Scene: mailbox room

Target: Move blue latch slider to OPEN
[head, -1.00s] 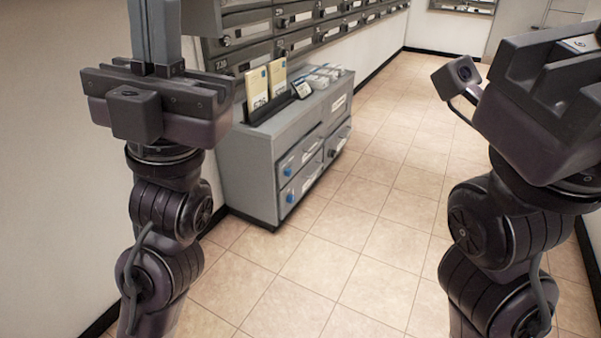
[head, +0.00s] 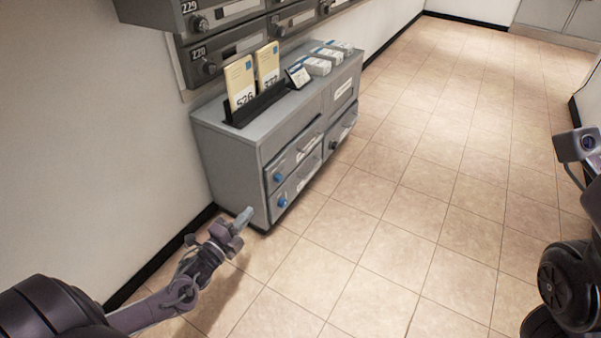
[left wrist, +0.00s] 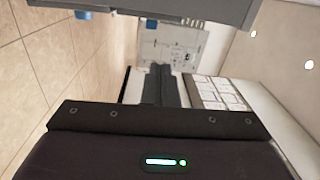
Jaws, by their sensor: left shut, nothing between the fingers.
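Two small blue pieces show at the left edge of the drawer fronts on the grey cabinet (head: 228,165) in the head view: an upper blue piece (head: 277,177) and a lower blue piece (head: 283,202). They are too small to tell which is the latch slider or to read any OPEN mark. In the left wrist view a blue piece (left wrist: 82,15) sticks out from the cabinet edge (left wrist: 150,10). My left gripper (head: 246,214) is shut and empty, low and to the left of the blue pieces, apart from them. Its closed fingers (left wrist: 161,82) show in the left wrist view. My right gripper's fingers are out of view.
A black rack (head: 258,108) with yellow envelopes (head: 241,84) and several white stacks (head: 316,66) stand on the cabinet top. Grey mailboxes (head: 235,45) hang on the wall above. The tiled floor (head: 400,210) in front and to the right is clear.

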